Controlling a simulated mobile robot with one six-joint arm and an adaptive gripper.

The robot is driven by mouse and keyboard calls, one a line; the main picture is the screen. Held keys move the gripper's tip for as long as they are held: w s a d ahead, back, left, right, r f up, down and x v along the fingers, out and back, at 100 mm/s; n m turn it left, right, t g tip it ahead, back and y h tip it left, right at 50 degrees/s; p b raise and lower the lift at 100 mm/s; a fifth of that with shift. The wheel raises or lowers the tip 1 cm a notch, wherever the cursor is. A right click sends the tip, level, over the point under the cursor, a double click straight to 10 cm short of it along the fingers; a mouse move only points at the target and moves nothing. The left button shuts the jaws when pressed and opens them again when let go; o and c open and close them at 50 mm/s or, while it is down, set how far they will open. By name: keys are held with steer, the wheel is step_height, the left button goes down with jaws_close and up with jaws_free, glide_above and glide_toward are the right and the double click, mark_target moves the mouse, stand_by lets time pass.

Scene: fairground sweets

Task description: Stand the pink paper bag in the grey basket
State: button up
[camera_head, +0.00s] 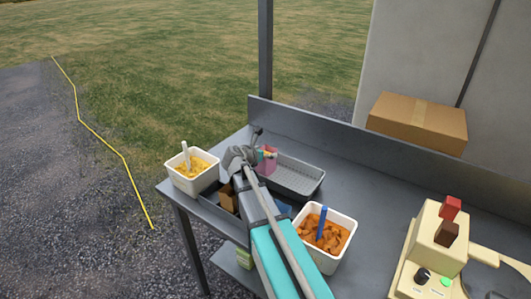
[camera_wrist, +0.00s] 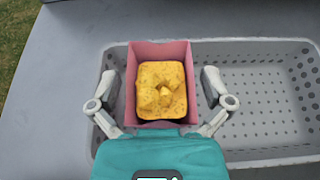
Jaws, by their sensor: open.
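The pink paper bag (camera_wrist: 182,120) holds a yellow lumpy filling and stands upright in the left end of the grey basket (camera_wrist: 265,152). In the head view the pink bag (camera_head: 270,160) is partly hidden by my arm, and the grey perforated basket (camera_head: 301,185) lies along the back of the counter. My gripper (camera_wrist: 167,88) is open, with one finger on each side of the bag; gaps show between the fingers and the bag. In the head view my gripper (camera_head: 257,152) is at the basket's left end.
A white tub of yellow pieces (camera_head: 187,184) stands at the counter's left corner. A white tub of orange-brown pieces (camera_head: 341,258) stands right of my arm. A cardboard box (camera_head: 418,122) is behind the back ledge. A cream machine (camera_head: 432,250) stands at right. The basket's right part is empty.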

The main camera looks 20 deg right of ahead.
steer(key=shift+r, duration=0.25)
steer(key=p+v, duration=0.5)
steer(key=v, duration=0.7)
stand_by(1.7)
